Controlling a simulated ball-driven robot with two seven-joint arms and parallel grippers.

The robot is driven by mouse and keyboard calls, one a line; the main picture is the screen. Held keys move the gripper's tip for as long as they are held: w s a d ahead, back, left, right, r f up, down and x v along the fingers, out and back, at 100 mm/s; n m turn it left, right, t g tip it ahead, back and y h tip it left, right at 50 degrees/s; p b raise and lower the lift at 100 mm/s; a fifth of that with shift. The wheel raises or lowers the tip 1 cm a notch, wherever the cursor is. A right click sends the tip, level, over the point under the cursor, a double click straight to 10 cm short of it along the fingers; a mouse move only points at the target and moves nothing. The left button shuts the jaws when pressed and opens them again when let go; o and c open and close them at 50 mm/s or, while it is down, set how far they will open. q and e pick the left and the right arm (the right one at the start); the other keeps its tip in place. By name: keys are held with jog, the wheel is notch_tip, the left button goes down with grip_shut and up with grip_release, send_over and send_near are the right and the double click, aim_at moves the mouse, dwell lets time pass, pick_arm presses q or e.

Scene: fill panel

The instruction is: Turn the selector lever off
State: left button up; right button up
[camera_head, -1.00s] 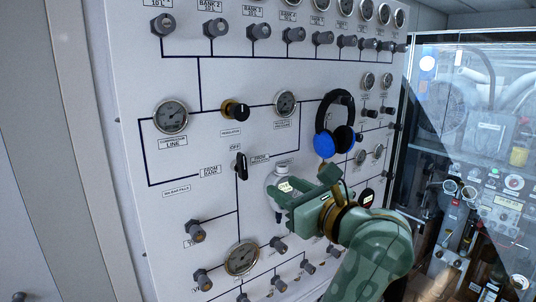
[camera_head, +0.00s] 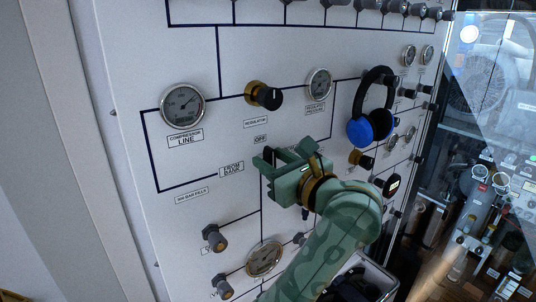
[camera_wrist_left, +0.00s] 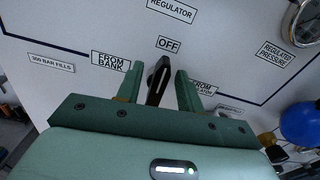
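The selector lever (camera_wrist_left: 157,82) is a dark, narrow handle on the white panel, below the OFF label (camera_wrist_left: 168,44). In the left wrist view it stands nearly upright, its top leaning slightly right, between the FROM BANK label (camera_wrist_left: 110,60) and a partly hidden label on the right (camera_wrist_left: 203,88). My left gripper (camera_wrist_left: 159,85) is open, with one green finger on each side of the lever and gaps visible. In the head view the left gripper (camera_head: 276,160) covers most of the lever. My right gripper is not in view.
The regulator knob (camera_head: 264,96) and compressor line gauge (camera_head: 183,105) sit above the lever. Blue and black headphones (camera_head: 371,122) hang to the right, near my arm. Several valve knobs (camera_head: 215,238) and another gauge (camera_head: 265,258) are below. A glass partition stands at the right.

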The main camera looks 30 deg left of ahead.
pick_arm(q)
jog(key=shift+s, duration=0.1)
jog(key=shift+d, duration=0.15)
grip_shut()
jog(key=shift+m, duration=0.6)
grip_release()
